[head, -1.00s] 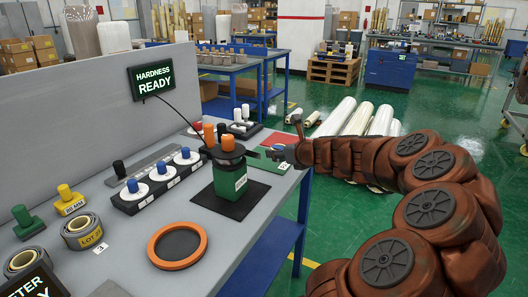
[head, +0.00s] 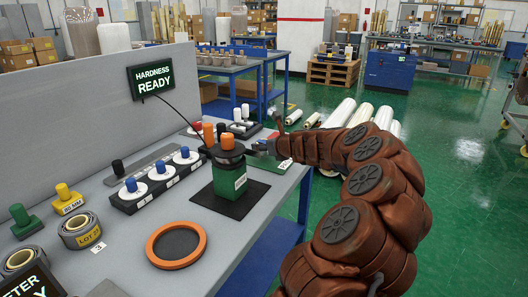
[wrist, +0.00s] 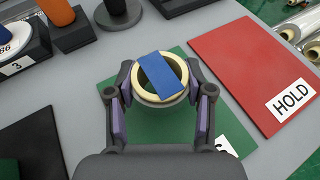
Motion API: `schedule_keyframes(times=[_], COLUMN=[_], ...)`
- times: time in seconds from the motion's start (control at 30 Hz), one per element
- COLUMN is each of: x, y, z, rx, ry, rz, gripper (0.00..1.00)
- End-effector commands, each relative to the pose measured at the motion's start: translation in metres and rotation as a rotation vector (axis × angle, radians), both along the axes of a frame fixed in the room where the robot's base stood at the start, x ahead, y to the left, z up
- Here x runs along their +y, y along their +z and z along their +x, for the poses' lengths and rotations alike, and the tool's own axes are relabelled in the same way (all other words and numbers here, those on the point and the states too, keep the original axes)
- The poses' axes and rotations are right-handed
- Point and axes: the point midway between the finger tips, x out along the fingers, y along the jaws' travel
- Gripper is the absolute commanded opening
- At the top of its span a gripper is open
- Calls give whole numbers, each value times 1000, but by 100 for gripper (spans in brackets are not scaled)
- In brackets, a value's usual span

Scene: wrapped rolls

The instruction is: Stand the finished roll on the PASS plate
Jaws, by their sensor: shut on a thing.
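My gripper (wrist: 158,95) is shut on a roll (wrist: 178,96), a cream ring with a blue strip across its top, seen from above in the wrist view. Its fingers press on the roll's left and right sides. The green plate (wrist: 150,128) lies directly under the roll, its white label mostly hidden at the lower right. I cannot tell whether the roll touches the plate. In the head view, my gripper (head: 268,146) is at the bench's far right edge, above the green plate (head: 267,163); the roll is hard to make out there.
A red HOLD plate (wrist: 255,75) lies right of the green one. In the head view, a green tester (head: 230,180) with orange knobs stands on a black mat close to my gripper. An orange ring (head: 160,262) lies in front. White rolls (head: 345,112) lie on the floor beyond.

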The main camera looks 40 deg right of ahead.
Motion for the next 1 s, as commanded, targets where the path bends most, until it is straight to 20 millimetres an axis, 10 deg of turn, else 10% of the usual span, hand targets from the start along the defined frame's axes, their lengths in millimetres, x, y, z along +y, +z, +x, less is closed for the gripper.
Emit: schedule_keyframes(times=[0.5,0.53,0.77,1.0], x=[0,0,0,0], y=[-19,-19,-19,-19], z=[0,0,0,0], rx=[-1,0,-1,0], ry=[0,0,0,0], rz=[1,0,0,0], gripper=[17,54,77,77])
